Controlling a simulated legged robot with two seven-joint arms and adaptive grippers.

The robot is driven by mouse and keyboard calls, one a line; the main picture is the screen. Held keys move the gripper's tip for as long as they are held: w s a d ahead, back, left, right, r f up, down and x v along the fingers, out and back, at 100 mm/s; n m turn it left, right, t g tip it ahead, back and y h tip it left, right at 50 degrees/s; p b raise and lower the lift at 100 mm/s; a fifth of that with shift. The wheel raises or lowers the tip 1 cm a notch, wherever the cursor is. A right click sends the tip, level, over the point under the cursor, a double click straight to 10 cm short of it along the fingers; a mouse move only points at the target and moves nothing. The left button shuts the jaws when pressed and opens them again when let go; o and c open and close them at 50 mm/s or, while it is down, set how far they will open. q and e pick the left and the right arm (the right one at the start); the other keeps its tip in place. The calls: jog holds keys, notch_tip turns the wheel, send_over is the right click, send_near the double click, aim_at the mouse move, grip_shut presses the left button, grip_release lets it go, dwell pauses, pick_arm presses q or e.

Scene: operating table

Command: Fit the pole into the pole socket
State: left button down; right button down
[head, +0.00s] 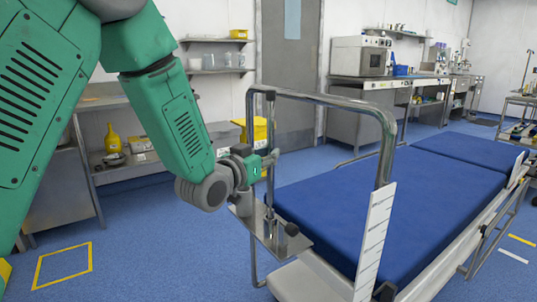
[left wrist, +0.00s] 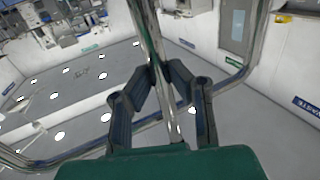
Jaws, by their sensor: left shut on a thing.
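My left gripper (head: 268,163) reaches in from the left and is shut on an upright, shiny metal pole (head: 270,120). In the left wrist view the pole (left wrist: 172,122) runs between the two dark fingers of the gripper (left wrist: 170,78). The pole stands near vertical at the end of the bed, just inside its chrome rail. Below the gripper is a metal bracket plate (head: 300,243) with a dark knob (head: 292,229), which looks like the pole socket. The pole's lower end is over this bracket; whether it is inside the socket I cannot tell. My right gripper is out of view.
The chrome end rail (head: 330,100) of the bed arches closely around the pole. The blue mattress (head: 420,200) lies to the right, with a white scale board (head: 374,240) in front. Shelves (head: 215,71) stand behind.

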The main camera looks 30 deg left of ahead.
pick_arm(q)
jog(key=shift+f+b, duration=0.6)
jog(key=shift+f, duration=0.25)
jog(key=c, duration=1.4)
grip_release()
jog(key=shift+s+f, duration=0.1)
jog(key=shift+s, duration=3.65)
jog(key=shift+a, duration=0.1)
